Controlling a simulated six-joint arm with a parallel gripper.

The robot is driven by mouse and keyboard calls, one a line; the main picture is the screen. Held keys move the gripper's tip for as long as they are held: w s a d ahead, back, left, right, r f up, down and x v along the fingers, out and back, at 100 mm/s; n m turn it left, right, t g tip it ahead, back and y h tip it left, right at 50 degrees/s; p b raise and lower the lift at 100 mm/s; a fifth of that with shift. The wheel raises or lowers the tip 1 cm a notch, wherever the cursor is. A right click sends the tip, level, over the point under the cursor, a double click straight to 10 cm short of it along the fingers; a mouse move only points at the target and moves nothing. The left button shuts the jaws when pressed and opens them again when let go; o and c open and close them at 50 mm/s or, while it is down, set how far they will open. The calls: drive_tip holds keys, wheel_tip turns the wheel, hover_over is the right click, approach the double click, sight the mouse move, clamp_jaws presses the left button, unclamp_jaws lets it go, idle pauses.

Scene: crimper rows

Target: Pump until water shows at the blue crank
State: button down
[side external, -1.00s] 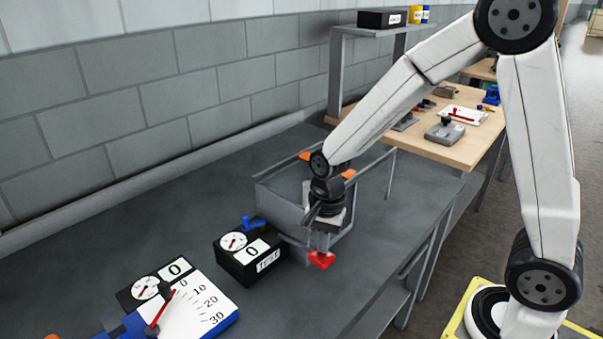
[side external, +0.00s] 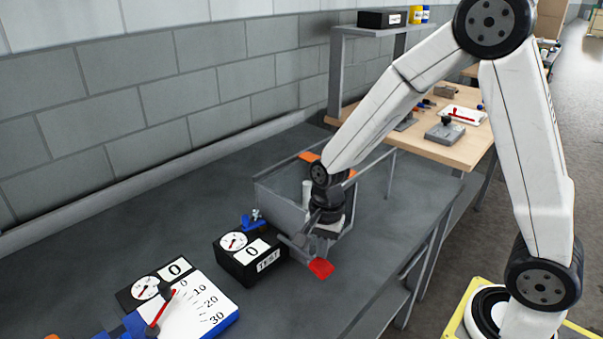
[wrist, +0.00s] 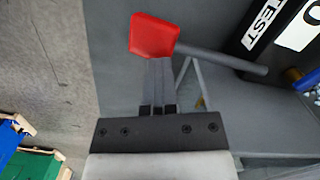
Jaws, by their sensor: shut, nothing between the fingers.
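A red paddle (side external: 321,268) sits at the end of the grey pump lever at the front of the tank (side external: 280,205). The paddle also shows in the wrist view (wrist: 153,35), with the grey lever (wrist: 230,60) running right from it. My gripper (wrist: 160,62) is shut, its fingertips at the paddle's near edge; whether they touch is unclear. In the side view my gripper (side external: 322,235) is over the lever.
The TEST box carries a dial and a 0 display. A second gauge box (side external: 153,283) and a white-and-blue scale board (side external: 200,310) with a red pointer lie front left. A wooden bench (side external: 460,150) stands behind. Bare bench top lies between the tank and the wall.

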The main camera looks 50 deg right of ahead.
drive_tip(key=shift+w+d+r, duration=0.15)
drive_tip(key=shift+d+r, duration=0.05)
drive_tip(key=shift+d, duration=0.35)
drive_tip(key=shift+w+d+r, duration=0.15)
drive_tip(key=shift+d, duration=0.4)
drive_tip(key=shift+a, duration=0.1)
